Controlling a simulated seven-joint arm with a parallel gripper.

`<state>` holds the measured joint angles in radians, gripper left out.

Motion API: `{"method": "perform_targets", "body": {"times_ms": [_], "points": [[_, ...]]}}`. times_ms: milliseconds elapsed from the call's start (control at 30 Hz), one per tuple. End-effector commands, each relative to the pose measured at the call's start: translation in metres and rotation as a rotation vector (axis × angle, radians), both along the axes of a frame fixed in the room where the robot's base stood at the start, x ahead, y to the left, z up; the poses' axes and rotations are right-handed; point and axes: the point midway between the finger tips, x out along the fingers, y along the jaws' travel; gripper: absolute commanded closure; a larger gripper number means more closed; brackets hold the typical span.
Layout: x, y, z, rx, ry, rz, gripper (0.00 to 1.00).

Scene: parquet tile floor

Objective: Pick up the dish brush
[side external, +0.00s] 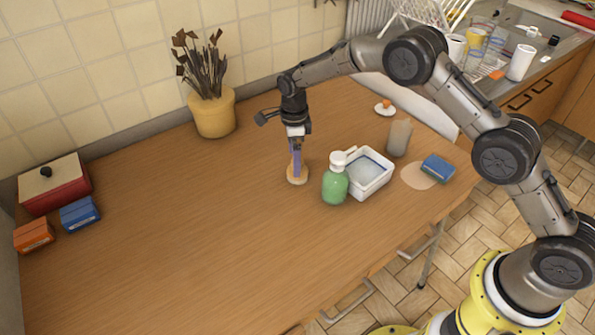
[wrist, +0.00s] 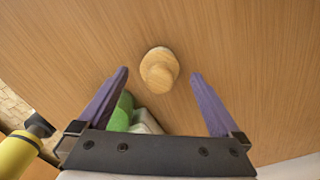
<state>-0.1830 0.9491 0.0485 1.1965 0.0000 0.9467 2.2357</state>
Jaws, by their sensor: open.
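The dish brush (side external: 298,179) is a pale wooden piece with a round base, standing on the wooden table. In the wrist view the dish brush (wrist: 159,68) shows from above as a round knob on a wider disc. My gripper (side external: 296,164) points down right over it, with its purple fingers spread. In the wrist view one finger is on each side of the brush, with gaps between. Nothing is held. In the side view the fingers hide part of the brush top, and I cannot tell whether they touch it.
A green pump bottle (side external: 335,186) and a white tub (side external: 370,187) stand close to the right of the brush. A grey-beige bottle (side external: 399,138) and a blue sponge (side external: 438,168) are further right. A plant pot (side external: 213,114) stands behind left. The table's front left is clear.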

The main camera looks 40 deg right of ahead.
Motion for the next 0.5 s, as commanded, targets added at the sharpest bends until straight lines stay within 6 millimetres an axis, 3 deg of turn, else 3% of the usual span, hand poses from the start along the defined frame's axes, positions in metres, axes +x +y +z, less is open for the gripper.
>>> {"method": "perform_targets", "body": {"times_ms": [233,500], "points": [[-0.002,-0.004,-0.036,-0.001,0.003,0.0,0.0],[-0.002,-0.004,-0.047,0.0,0.0,0.0,0.0]]}}
